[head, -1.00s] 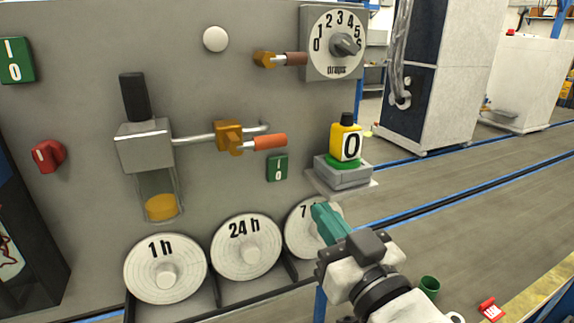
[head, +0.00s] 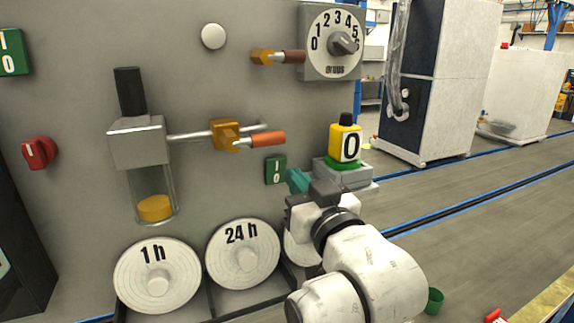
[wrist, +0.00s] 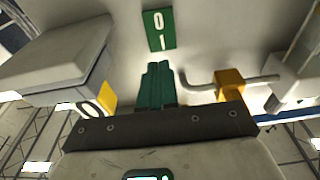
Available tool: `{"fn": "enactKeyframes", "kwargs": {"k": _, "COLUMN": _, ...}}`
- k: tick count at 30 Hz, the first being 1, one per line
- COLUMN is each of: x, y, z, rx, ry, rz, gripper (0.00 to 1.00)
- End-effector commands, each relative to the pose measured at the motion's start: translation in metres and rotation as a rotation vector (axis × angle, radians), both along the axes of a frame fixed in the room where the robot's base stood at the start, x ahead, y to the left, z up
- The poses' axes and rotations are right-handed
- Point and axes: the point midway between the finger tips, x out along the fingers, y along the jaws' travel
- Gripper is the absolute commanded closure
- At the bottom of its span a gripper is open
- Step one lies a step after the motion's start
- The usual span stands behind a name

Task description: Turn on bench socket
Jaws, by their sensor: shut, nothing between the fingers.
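A small green rocker switch (head: 275,170), marked I above 0, sits on the grey panel, left of the yellow bottle. In the wrist view the switch (wrist: 158,30) appears upside down, with the I end nearer my fingers. My gripper (head: 296,180) has green fingers held together with nothing between them. In the head view they are just right of the switch. In the wrist view the gripper (wrist: 157,66) points at the switch, just short of its I end in the picture. I see no clear contact. Another green I/0 switch (head: 12,52) is at the upper left.
A yellow bottle (head: 345,141) stands on a grey shelf (head: 345,176) beside my gripper. A pipe with an orange-handled valve (head: 266,138) runs just above the switch. White discs (head: 243,254) line the panel's bottom. A red knob (head: 39,152) and a dial (head: 333,40) are farther off.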

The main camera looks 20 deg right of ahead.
Motion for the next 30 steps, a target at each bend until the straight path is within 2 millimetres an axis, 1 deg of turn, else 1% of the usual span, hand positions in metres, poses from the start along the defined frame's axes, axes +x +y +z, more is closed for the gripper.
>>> {"fn": "enactKeyframes", "kwargs": {"k": 1, "x": 0.01, "y": 0.0, "z": 0.004, "rx": 0.001, "ry": 0.001, "rz": -0.001, "gripper": 1.0}}
{"fn": "enactKeyframes", "kwargs": {"k": 3, "x": 0.02, "y": 0.0, "z": 0.005, "rx": 0.001, "ry": 0.001, "rz": -0.001, "gripper": 1.0}}
{"fn": "enactKeyframes", "kwargs": {"k": 6, "x": 0.033, "y": 0.0, "z": 0.006, "rx": 0.001, "ry": 0.001, "rz": -0.001, "gripper": 1.0}}
{"fn": "enactKeyframes", "kwargs": {"k": 9, "x": 0.041, "y": 0.0, "z": 0.006, "rx": 0.0, "ry": 0.001, "rz": -0.001, "gripper": 1.0}}
{"fn": "enactKeyframes", "kwargs": {"k": 14, "x": 0.045, "y": 0.0, "z": 0.006, "rx": 0.0, "ry": 0.0, "rz": 0.0, "gripper": 1.0}}
{"fn": "enactKeyframes", "kwargs": {"k": 23, "x": 0.045, "y": 0.0, "z": 0.006, "rx": 0.0, "ry": 0.0, "rz": 0.0, "gripper": 1.0}}
{"fn": "enactKeyframes", "kwargs": {"k": 30, "x": 0.049, "y": -0.001, "z": 0.013, "rx": -0.001, "ry": 0.038, "rz": -0.001, "gripper": 1.0}}
